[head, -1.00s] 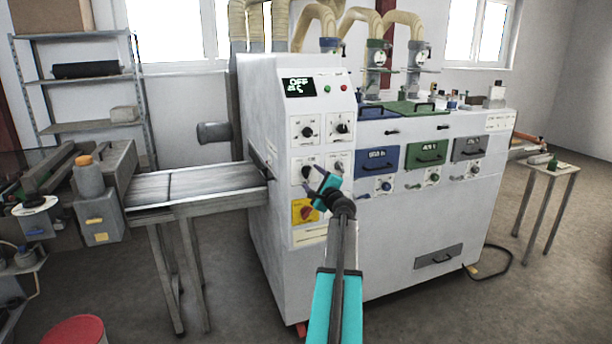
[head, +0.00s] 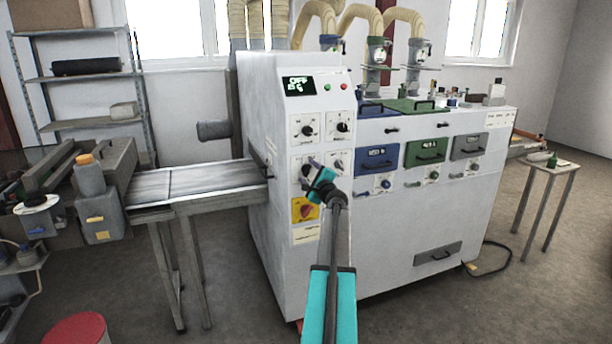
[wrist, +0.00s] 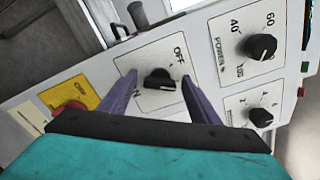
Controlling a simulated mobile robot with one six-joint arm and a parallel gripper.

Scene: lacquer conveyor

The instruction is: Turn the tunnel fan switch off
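A black rotary knob (wrist: 160,79) sits on a white plate marked OFF at upper right and an N at lower left. I take it as the fan switch; its name is not readable, and its exact setting is unclear. My gripper (wrist: 159,86) is open, with one purple finger on each side of the knob. I cannot tell whether they touch it. In the head view my gripper (head: 318,180) is in front of the machine's control panel and partly hides this switch.
A yellow plate with a red knob (wrist: 72,106) lies below left of the switch. A power knob (wrist: 261,46) and a smaller knob (wrist: 261,117) are to the right. A conveyor table (head: 205,182) joins the machine (head: 385,240) from the left.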

